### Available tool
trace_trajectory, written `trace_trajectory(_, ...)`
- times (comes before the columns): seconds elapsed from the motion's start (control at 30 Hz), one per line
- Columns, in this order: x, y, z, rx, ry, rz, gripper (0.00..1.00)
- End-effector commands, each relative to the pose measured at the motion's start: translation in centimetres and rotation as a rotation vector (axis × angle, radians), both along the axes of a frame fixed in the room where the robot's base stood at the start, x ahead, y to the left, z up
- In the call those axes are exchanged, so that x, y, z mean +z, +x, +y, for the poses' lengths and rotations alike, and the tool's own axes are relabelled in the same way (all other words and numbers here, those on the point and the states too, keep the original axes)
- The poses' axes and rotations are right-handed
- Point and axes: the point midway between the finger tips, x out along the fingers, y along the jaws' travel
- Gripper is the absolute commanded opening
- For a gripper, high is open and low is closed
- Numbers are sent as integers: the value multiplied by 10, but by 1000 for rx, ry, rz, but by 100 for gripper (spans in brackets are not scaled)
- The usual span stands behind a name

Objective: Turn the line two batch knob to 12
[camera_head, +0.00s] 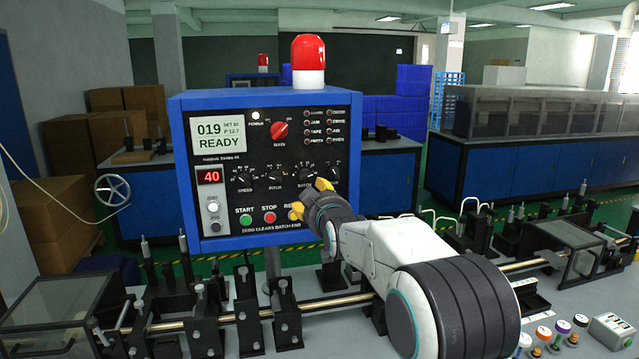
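The blue control box (265,165) faces me, with a black panel of knobs. The batch knob (306,171) is a small black dial in the row of dials, right of the speed knob (244,180) and pitch knob (275,177). Its label is partly covered by my gripper and its pointer is too small to read. My gripper (310,197) has yellow fingertips spread apart, just below and in front of the batch knob. I see nothing held between them. The display (219,134) reads 019 and READY; a red readout (210,177) shows 40.
Green START (246,219) and red STOP (269,216) buttons sit left of my gripper; the button beside them is partly hidden. A red main switch (280,131) is above. A metal rod (330,302) with black clamps runs below the box. Another red-lamped box (252,80) stands behind.

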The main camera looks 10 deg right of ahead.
Motion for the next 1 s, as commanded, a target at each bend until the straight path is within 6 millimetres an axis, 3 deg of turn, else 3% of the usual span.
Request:
trace_trajectory(0.1,20,2,0,3,-25,-89,59)
trace_trajectory(0.3,36,6,0,4,-58,-153,59)
trace_trajectory(1.0,35,70,0,4,-65,-148,59)
